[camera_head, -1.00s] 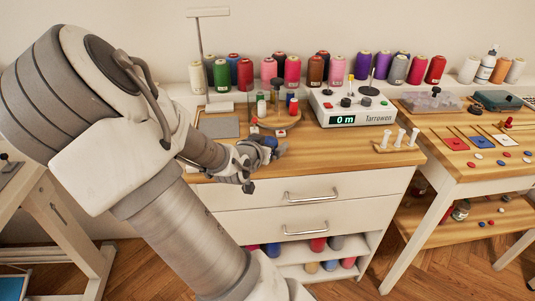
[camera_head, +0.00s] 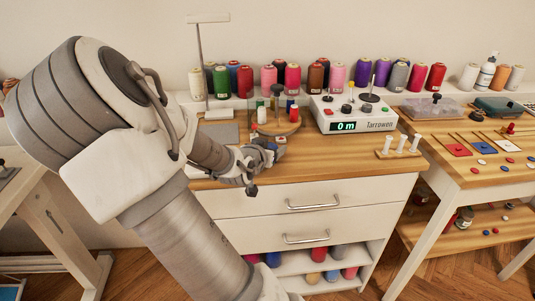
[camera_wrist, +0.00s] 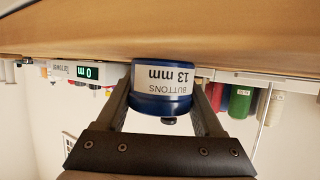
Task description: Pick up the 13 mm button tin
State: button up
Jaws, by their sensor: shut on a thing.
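The 13 mm button tin (camera_wrist: 160,104) is a small blue round tin with a white label reading "BUTTONS 13 mm". In the wrist view, which is upside down, it sits between the two fingers of my gripper (camera_wrist: 164,92), which are shut on its sides. The tin is close to the wooden tabletop; whether it touches the top I cannot tell. In the head view my gripper (camera_head: 268,152) is at the front left of the drawer table, and the tin is mostly hidden by it.
A round wooden stand with small spools (camera_head: 284,126) is just behind my gripper. A white measuring device (camera_head: 352,114) reading "0 m" stands to the right, with a rack of white pegs (camera_head: 400,146) beyond. Thread spools line the back. The front-middle tabletop (camera_head: 335,160) is clear.

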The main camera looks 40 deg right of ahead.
jog(key=shift+c, duration=0.6)
jog(key=shift+r, duration=0.1)
